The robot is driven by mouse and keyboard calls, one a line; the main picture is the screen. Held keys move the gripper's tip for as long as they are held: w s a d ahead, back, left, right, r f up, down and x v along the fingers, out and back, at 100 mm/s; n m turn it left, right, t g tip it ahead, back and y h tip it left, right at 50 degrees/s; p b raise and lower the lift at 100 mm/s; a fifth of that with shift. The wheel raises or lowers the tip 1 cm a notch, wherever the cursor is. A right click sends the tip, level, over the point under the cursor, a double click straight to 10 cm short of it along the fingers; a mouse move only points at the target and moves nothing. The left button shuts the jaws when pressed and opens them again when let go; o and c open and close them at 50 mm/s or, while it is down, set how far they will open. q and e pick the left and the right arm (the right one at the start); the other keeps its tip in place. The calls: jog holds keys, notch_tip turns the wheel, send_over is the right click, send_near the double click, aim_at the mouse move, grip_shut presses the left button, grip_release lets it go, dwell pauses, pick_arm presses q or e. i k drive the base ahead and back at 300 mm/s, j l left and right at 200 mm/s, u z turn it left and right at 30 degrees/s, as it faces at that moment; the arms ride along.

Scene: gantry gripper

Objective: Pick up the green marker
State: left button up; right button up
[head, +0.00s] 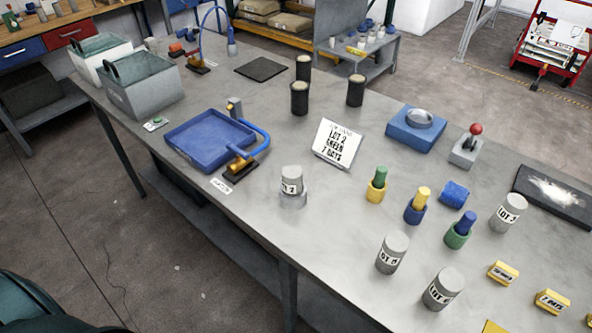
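A green marker (381,176) stands upright in a yellow cup (376,194) on the grey table, right of the middle in the head view. A yellow marker (423,194) stands in a blue cup (415,212). A blue marker (467,223) stands in a green cup (457,237). The lower ends of all three markers are hidden by their cups. A sign (337,143) left of the green marker reads "LOT 2 GREEN 7 DAYS". Neither of my grippers shows in the head view.
Grey lot cylinders (392,253) stand at the front and right; another (291,180) sits on a round base. A blue tray (209,138), black cylinders (299,98) and a red-knobbed lever box (466,151) stand farther off. Bare table lies left of the yellow cup.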

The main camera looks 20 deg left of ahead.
aim_at(381, 172)
jog(key=k+l, duration=0.1)
jog(key=l, duration=0.3)
jog(key=k+l, duration=0.1)
jog(key=l, duration=0.25)
jog(key=k+l, duration=0.15)
jog(key=l, duration=0.25)
jog(key=k+l, duration=0.1)
jog(key=l, duration=0.25)
jog(key=k+l+u, duration=0.1)
jog(key=l, duration=0.3)
jog(key=k+l, duration=0.15)
jog(key=l, duration=0.25)
jog(key=k+l, duration=0.1)
jog(key=l, duration=0.25)
